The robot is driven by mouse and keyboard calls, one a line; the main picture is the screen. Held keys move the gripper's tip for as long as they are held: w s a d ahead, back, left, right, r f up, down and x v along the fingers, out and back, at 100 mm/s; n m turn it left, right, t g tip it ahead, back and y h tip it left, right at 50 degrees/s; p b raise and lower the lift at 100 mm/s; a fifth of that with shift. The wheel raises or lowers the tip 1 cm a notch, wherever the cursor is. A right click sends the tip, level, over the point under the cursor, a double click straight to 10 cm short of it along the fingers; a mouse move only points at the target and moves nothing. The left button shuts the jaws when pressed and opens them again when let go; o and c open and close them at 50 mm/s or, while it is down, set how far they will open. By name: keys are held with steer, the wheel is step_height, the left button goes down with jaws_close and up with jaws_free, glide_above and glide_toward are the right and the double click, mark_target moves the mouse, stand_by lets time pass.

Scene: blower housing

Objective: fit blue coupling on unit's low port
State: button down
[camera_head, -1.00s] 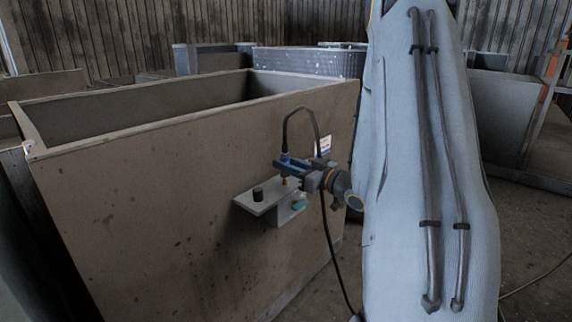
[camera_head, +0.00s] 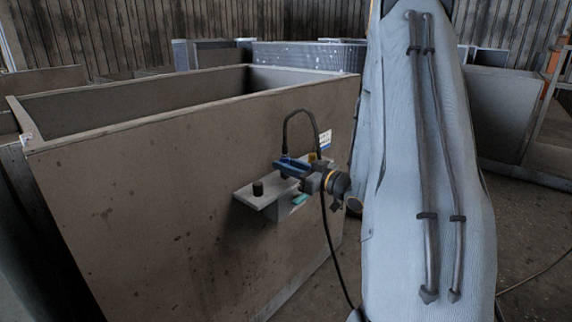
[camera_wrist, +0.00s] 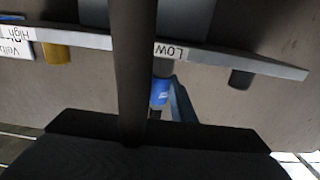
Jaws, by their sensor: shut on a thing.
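The blue coupling (camera_wrist: 160,92) is held in my gripper (camera_head: 284,165), at the end of a black hose (camera_head: 300,111). In the wrist view it lines up with the grey low port (camera_wrist: 164,68) by the upside-down LOW label (camera_wrist: 170,51). They look touching or nearly so; I cannot tell whether it is seated. One blue finger (camera_wrist: 183,103) shows beside the coupling; the other is hidden behind the hose. The unit's grey bracket (camera_head: 276,201) is on the brown housing wall. A brass-coloured port (camera_wrist: 57,53) is by the High label.
A dark stub (camera_head: 258,188) stands on the bracket's near end. The brown open-topped housing (camera_head: 150,190) fills the left. A white and blue label (camera_head: 325,140) is on its wall. The black hose loops above my gripper and also hangs below it.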

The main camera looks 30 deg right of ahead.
steer(key=shift+f, duration=0.35)
steer(key=c, duration=1.4)
jaws_free()
steer(key=shift+c, duration=0.2)
steer(key=v, duration=0.7)
steer(key=shift+s+d+p, duration=0.15)
steer(key=shift+s+p, duration=0.15)
steer(key=shift+s, duration=0.05)
steer(key=shift+s, duration=0.1)
